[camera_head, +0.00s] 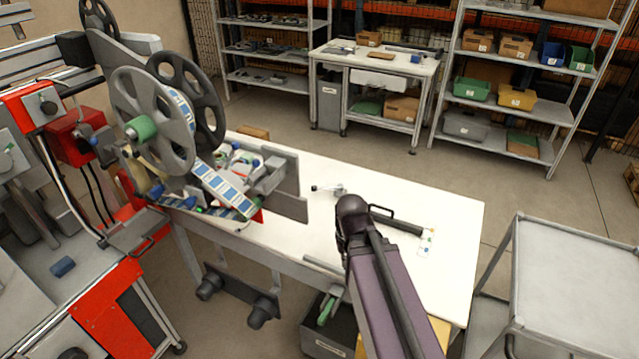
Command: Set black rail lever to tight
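On the white table, a black rail-like bar (400,224) lies just right of the end of my arm, with a thin dark looped handle (381,210) at its left part. Which part is the lever, and how it is set, is too small to tell. My arm partly hides the bar's left end. A small pale card (427,241) with coloured dots lies at its right end. A small metal piece with dark ends (329,188) lies to the left of my arm. My arm reaches up from the bottom edge to a dark rounded joint; I cannot make out my gripper.
A reel machine (150,125) with large grey and black reels stands at the left, its film strip (224,188) over the table's left end. A grey cart (575,285) stands at right. The white table (460,225) is clear at its right end. Shelves stand behind.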

